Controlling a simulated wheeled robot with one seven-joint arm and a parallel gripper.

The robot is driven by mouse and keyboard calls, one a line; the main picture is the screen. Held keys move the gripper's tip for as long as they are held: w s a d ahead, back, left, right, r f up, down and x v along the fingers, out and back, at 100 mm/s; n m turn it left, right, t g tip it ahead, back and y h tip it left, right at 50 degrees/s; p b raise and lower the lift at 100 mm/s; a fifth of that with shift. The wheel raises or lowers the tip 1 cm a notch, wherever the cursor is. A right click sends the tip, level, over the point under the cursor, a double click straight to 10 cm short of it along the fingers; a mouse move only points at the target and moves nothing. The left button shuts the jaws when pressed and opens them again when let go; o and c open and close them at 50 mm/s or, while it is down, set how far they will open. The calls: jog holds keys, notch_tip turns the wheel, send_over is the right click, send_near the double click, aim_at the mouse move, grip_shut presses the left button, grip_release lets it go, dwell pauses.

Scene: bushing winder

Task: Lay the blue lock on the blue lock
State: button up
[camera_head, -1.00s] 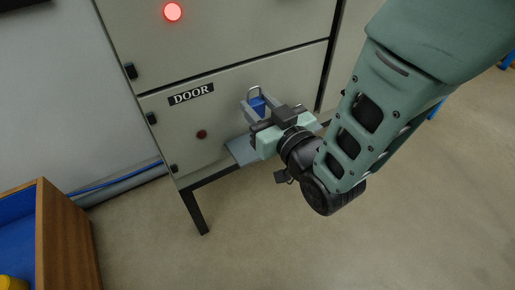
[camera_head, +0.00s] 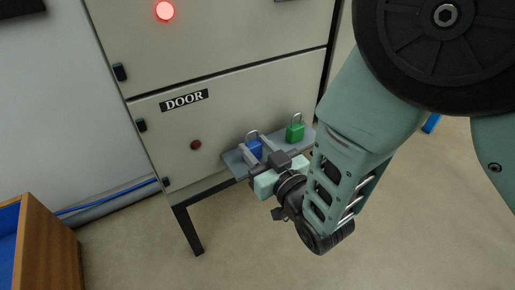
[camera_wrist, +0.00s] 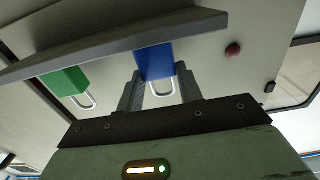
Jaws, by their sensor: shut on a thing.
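The blue lock (camera_head: 255,148) is a blue padlock with a metal shackle, upright at the shelf on the cabinet front. My gripper (camera_head: 259,154) reaches it from the front and is shut on it. In the wrist view the two fingers of my gripper (camera_wrist: 160,92) sit on either side of the blue lock (camera_wrist: 156,62). The lock is at the grey shelf (camera_head: 232,161); I cannot tell whether its base rests fully on it. No second blue lock shows.
A green lock (camera_head: 295,132) stands on the shelf to the right of the blue one. The grey cabinet (camera_head: 225,110) with a DOOR label rises behind. A wooden box (camera_head: 45,250) with a blue inside stands at lower left. The floor in front is clear.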

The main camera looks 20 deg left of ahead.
jog(key=o, duration=1)
jog(key=shift+f, duration=0.1)
jog(key=shift+o, duration=0.2)
jog(key=shift+r+p, duration=0.3)
jog(key=p+v, duration=0.2)
jog(key=v, duration=1)
jog(key=shift+p, duration=0.3)
jog(key=shift+f, duration=0.1)
